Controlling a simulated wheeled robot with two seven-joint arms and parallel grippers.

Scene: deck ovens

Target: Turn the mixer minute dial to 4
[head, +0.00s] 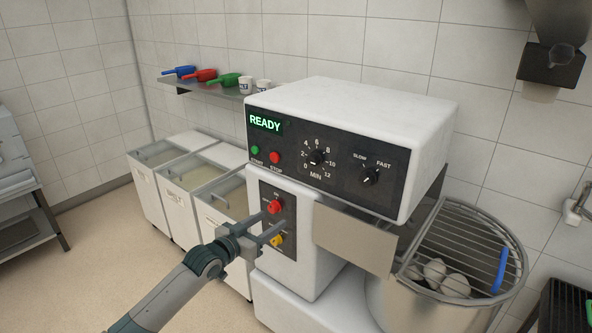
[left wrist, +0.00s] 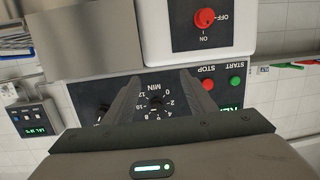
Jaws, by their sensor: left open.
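The mixer minute dial (head: 317,158) is a small black knob on the dark control panel, ringed by white numbers from 0 to 12 with MIN below. The 4 is at its upper left. Its pointer is too small to read surely. My left gripper (head: 273,221) is open and empty, in front of the mixer and below and left of the dial. In the left wrist view the panel appears upside down. The dial (left wrist: 156,102) shows between the two open fingers (left wrist: 160,76), and no contact is visible. My right gripper is out of view.
The display (head: 265,122) reads READY, above green START and red STOP buttons (head: 275,157). A SLOW/FAST knob (head: 371,177) is right of the dial. Red and yellow switches (head: 276,239) lie behind my fingers. The bowl (head: 430,300) with its wire guard is at right; bins (head: 175,185) are at left.

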